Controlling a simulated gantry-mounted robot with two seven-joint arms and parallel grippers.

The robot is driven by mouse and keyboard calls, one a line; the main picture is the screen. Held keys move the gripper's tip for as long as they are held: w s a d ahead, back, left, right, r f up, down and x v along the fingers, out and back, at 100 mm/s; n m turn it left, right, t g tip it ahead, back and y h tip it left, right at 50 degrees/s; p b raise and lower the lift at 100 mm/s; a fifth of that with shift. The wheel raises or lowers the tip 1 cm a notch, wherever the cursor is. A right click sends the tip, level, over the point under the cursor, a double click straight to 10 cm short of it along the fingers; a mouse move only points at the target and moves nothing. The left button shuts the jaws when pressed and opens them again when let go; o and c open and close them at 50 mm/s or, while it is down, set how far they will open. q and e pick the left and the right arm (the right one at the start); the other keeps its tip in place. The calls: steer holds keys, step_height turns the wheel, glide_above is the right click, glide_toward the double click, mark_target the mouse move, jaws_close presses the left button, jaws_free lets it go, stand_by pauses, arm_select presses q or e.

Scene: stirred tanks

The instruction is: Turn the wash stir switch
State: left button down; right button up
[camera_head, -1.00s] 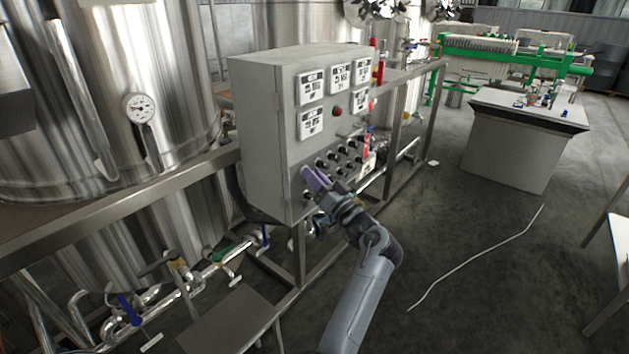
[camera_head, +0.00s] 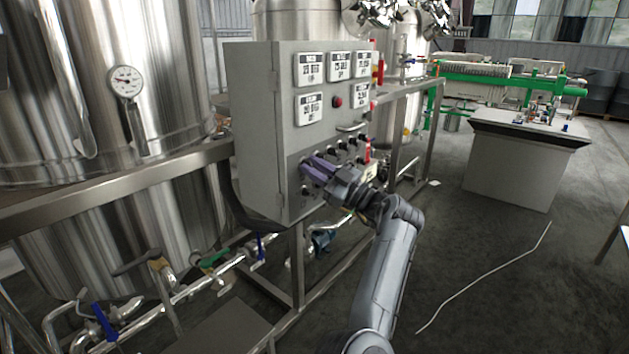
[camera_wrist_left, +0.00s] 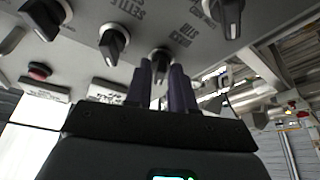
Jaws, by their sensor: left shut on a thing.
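The grey control cabinet (camera_head: 258,135) stands at the centre of the head view, with rows of black knobs low on its front. My left gripper (camera_head: 308,167) is at the lower left of these knobs. In the left wrist view my left gripper (camera_wrist_left: 168,85) has its two dark fingers shut on a black knob (camera_wrist_left: 160,56), the wash stir switch. Its label shows upside down beside it. The lower part of the knob is hidden between the fingers. My right gripper is not in view.
Another black knob (camera_wrist_left: 113,42), by an upside-down settle label, sits left of the held one. A red button (camera_wrist_left: 39,71) is farther left. Steel tanks (camera_head: 160,70) and a pipe frame (camera_head: 130,180) flank the cabinet. Open floor (camera_head: 470,250) lies to the right.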

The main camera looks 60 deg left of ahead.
arm_select(q)
steer(key=shift+f+n+g+h+b, duration=0.1)
steer(key=shift+n+g+h+b, duration=0.35)
steer(key=shift+n, duration=0.45)
steer(key=c, duration=1.2)
jaws_free()
steer(key=shift+w+d, duration=0.1)
steer(key=shift+w+d, duration=0.15)
steer(key=shift+d, duration=0.05)
steer(key=p+v, duration=0.3)
steer(key=v, duration=0.7)
